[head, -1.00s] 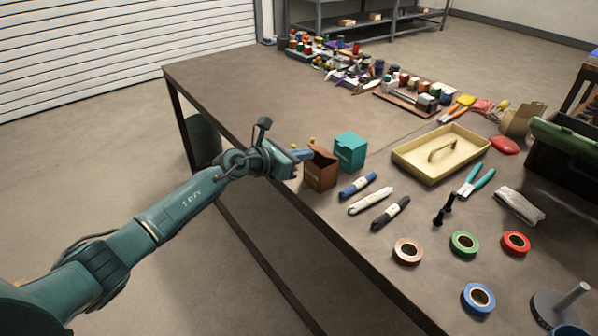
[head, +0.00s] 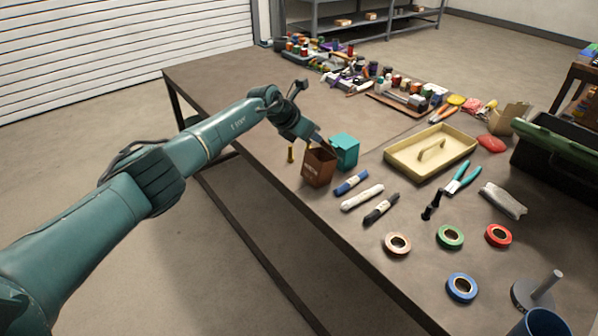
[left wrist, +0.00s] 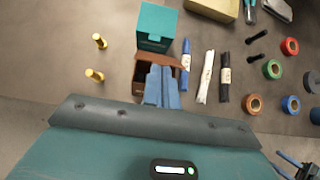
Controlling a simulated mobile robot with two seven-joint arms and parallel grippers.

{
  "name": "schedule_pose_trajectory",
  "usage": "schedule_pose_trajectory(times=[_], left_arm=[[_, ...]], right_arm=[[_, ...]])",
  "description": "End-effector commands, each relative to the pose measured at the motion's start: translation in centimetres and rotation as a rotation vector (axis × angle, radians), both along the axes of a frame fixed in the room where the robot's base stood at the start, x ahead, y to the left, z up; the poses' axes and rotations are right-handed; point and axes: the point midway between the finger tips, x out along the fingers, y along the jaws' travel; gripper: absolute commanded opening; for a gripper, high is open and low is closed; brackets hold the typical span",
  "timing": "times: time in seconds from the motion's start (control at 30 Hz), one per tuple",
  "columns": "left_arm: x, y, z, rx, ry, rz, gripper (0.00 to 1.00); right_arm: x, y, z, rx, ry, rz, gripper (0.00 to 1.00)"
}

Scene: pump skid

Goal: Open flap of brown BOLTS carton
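The brown carton (head: 318,173) stands upright near the table's left edge, with faint lettering on its front. Its top looks open with a dark inside. In the left wrist view, a brown flap (left wrist: 143,57) stands out along the carton's far edge, beside the fingertips. My left gripper (head: 322,142) is over the carton's top at the far side. Its two blue fingers (left wrist: 161,70) lie close together with nothing visible between them, and hide part of the carton. A dark blue shape at the left wrist view's lower right may be my right gripper (left wrist: 297,165); its fingers are unclear.
A teal carton (head: 346,152) stands right behind the brown one. Two brass bolts (head: 291,154) stand to its left. Blue, white and black rolled bundles (head: 362,198) lie to the right, near a cream tray (head: 402,167). The table's far left is clear.

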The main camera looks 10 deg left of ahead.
Motion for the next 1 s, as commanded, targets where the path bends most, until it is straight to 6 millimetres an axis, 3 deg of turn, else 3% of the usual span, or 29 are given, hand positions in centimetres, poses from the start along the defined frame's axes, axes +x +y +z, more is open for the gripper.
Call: schedule_pose_trajectory(times=[1.0], left_arm=[[-0.06, -0.07, -0.11, -0.004, -0.001, -0.002, 0.0]], right_arm=[[-0.37, 0.19, 0.11, 0.002, 0.002, 0.007, 0.36]])
